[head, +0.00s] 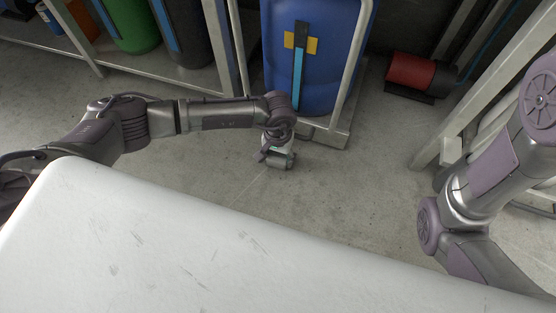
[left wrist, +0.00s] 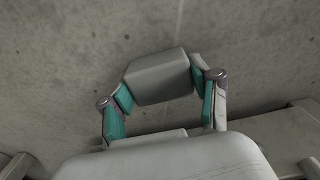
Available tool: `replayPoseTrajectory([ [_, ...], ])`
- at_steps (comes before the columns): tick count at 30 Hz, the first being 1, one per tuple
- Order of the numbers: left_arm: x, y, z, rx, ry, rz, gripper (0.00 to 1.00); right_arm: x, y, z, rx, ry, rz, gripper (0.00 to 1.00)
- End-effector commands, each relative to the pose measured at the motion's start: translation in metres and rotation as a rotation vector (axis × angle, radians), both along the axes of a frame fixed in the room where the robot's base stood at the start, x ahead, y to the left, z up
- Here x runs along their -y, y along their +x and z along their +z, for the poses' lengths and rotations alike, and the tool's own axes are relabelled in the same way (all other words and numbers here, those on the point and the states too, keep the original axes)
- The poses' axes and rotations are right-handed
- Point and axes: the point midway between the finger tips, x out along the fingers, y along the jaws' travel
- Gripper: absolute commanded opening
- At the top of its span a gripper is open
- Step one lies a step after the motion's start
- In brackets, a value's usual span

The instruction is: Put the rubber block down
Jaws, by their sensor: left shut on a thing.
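The rubber block (left wrist: 160,76) is a plain grey block. In the left wrist view it sits between the teal-padded fingers of my left gripper (left wrist: 163,90), which is shut on it. In the head view my left gripper (head: 277,158) hangs down over the concrete floor (head: 340,200), in front of the blue drum's stand. The block is small and partly hidden by the fingers there. I cannot tell whether its underside touches the floor. My right arm shows at the right of the head view, but its gripper is out of sight.
A blue drum (head: 335,65) in a grey metal frame (head: 327,133) stands just behind my left gripper. A red cylinder (head: 410,72) lies on the floor at the back right. Grey racks stand at both sides. Bare floor lies to the right of the gripper.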

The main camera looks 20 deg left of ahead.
Motion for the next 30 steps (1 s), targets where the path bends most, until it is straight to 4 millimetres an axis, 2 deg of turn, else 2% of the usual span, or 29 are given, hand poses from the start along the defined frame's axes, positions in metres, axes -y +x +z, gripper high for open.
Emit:
replayPoseTrajectory([
  [11,0.0,0.0,-0.005,0.002,-0.001,0.0,0.24,0.0,0.0,-0.005,0.0,-0.001,0.0,0.0],
  [12,0.0,0.0,-0.004,0.001,-0.001,0.0,0.67,0.0,0.0,-0.004,0.0,0.0,0.0,0.0],
  [16,0.0,0.0,-0.004,0.001,-0.001,0.001,0.87,0.0,0.0,-0.003,0.0,0.0,0.0,0.0],
  [26,0.0,0.0,-0.002,0.001,-0.001,0.001,0.87,0.0,0.0,-0.002,0.0,0.0,0.0,0.0],
  [30,0.0,0.001,0.015,0.003,-0.001,0.0,0.87,0.0,0.0,0.011,-0.001,0.0,0.0,0.0],
])
